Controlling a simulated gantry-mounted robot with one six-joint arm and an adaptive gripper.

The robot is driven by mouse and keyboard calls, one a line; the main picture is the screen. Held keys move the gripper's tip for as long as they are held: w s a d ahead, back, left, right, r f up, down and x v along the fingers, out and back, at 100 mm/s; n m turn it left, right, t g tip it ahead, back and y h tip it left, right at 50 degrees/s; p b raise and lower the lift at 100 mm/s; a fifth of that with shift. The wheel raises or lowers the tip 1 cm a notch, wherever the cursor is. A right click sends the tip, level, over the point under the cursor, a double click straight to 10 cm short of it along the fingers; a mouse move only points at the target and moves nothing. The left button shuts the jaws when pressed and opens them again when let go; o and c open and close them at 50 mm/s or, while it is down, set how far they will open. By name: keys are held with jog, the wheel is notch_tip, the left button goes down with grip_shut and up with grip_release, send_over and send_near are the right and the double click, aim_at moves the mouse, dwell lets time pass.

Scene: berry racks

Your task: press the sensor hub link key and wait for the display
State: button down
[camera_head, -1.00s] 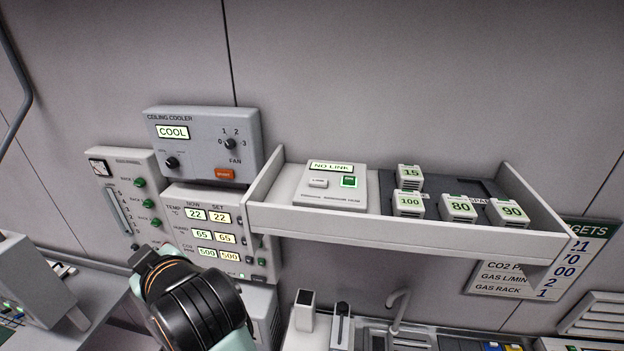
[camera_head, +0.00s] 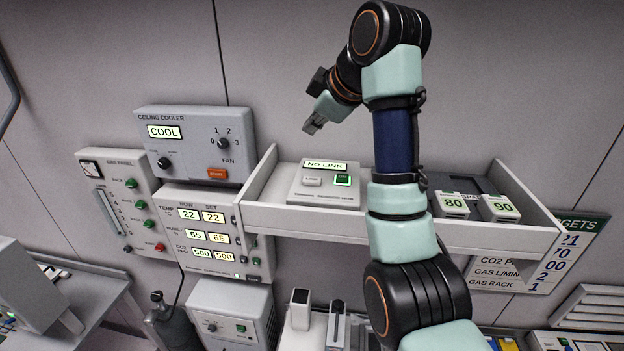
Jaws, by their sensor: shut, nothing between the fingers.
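The sensor hub (camera_head: 321,196) is a pale box on the wall shelf. Its display (camera_head: 325,166) reads NO LINK. My gripper (camera_head: 311,129) is shut and empty. It is in the air above the hub's display in the picture, apart from the keys, pointing down and left. My arm hides part of the shelf to the right of the hub.
The shelf (camera_head: 300,221) has a raised front lip and side walls. The ceiling cooler panel (camera_head: 196,145) and the gas panel (camera_head: 115,205) are on the wall to the left.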

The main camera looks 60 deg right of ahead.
aim_at(313, 181)
jog(key=shift+f, duration=0.1)
jog(key=shift+f+b, duration=0.8)
jog(key=shift+f, duration=3.55)
jog(key=shift+f, duration=0.1)
jog(key=shift+f, duration=0.3)
jog(key=shift+f, duration=0.5)
jog(key=shift+r+p, duration=0.8)
jog(key=shift+r, duration=0.15)
